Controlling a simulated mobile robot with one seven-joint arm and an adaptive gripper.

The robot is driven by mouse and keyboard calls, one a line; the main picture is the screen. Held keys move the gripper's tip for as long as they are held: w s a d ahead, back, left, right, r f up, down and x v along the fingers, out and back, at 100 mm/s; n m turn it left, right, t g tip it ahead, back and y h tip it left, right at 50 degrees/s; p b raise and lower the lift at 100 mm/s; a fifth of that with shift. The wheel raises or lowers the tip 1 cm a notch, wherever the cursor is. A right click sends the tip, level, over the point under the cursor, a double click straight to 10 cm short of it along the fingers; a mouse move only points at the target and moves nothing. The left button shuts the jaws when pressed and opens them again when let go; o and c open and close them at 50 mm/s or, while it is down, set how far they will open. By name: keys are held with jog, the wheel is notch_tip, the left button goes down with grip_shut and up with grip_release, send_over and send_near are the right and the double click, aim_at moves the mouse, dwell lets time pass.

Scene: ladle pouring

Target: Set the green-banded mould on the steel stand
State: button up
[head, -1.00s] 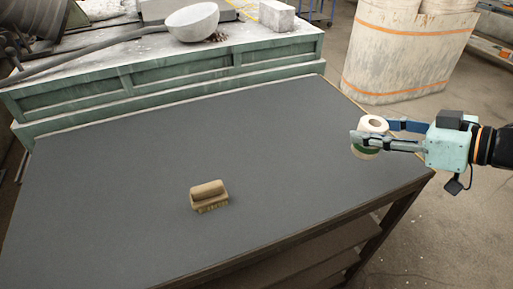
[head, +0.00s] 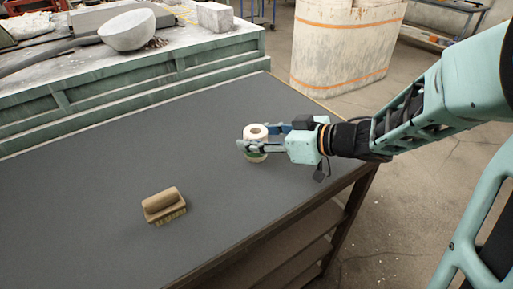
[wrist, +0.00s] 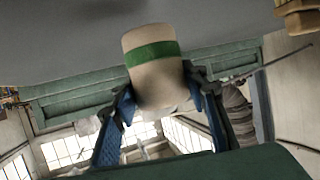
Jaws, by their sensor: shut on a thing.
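The green-banded mould (head: 256,132) is a pale cylinder with a round hole in its top. My gripper (head: 252,147) is shut on it from the right side, over the far right part of the dark table. The mould looks upright; I cannot tell whether its base touches the table. In the wrist view the mould (wrist: 155,80) sits between my two fingers (wrist: 160,95), its green band clear of them. In the head view the fingers hide part of the band. I see no steel stand in either view.
A green bench (head: 100,90) with a pale bowl (head: 127,30) stands behind. A large pale container with orange bands (head: 345,45) stands beyond the table. Most of the tabletop is clear.

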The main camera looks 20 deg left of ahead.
jog(key=shift+f+b, duration=0.3)
jog(key=shift+f, duration=1.2)
jog(key=shift+f, duration=0.15)
jog(key=o, duration=1.4)
jog(key=shift+c, duration=0.2)
jog(key=shift+d+r, duration=0.1)
jog(key=shift+r, duration=0.15)
jog(key=p+v, duration=0.2)
jog(key=v, duration=0.9)
jog(key=shift+s+d, duration=0.2)
jog(key=shift+d, duration=0.1)
